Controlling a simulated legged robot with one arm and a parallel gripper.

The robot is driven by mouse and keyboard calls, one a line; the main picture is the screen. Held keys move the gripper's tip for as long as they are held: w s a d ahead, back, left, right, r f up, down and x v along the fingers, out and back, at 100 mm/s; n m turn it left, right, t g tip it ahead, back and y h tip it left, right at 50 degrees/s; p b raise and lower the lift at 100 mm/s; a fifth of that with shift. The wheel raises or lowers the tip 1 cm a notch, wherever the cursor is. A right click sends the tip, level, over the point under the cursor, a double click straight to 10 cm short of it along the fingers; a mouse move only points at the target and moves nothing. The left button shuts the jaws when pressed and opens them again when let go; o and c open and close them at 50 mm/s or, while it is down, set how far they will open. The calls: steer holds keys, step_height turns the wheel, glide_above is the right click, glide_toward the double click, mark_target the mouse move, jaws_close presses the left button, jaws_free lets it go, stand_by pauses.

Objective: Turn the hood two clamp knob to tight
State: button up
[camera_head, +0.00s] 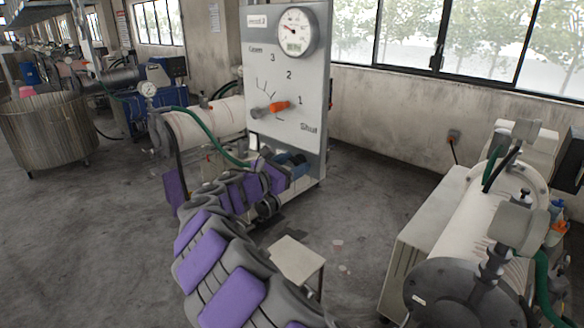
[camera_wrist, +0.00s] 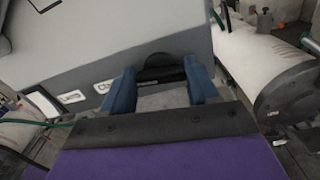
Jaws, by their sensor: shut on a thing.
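In the head view my gripper (camera_head: 291,164) shows blue at the panel's foot, and the knob is hidden there. I cannot tell the knob's turn mark.
The panel carries a round gauge (camera_head: 296,32) and an orange-tipped lever (camera_head: 278,106) pointing near 1, between Open and Shut marks. A small cream stool (camera_head: 290,257) stands below. A white cylinder machine (camera_head: 480,230) is at right. The floor at left (camera_head: 80,240) is clear.

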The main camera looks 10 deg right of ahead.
steer(key=m+b, duration=0.2)
steer(key=m, duration=0.1)
steer(key=shift+f+b, duration=0.15)
steer(key=shift+b, duration=0.15)
steer(key=m+b, duration=0.4)
steer(key=m, duration=0.1)
steer(key=shift+f, duration=0.1)
steer(key=m+b, duration=0.4)
steer(key=shift+s+d, duration=0.1)
steer(key=shift+f+m+b, duration=0.1)
steer(key=shift+m+b, duration=1.65)
steer(key=shift+m, duration=0.35)
steer(key=o, duration=1)
steer(key=shift+o, duration=0.3)
steer(key=v, duration=1.7)
steer(key=shift+a, duration=0.25)
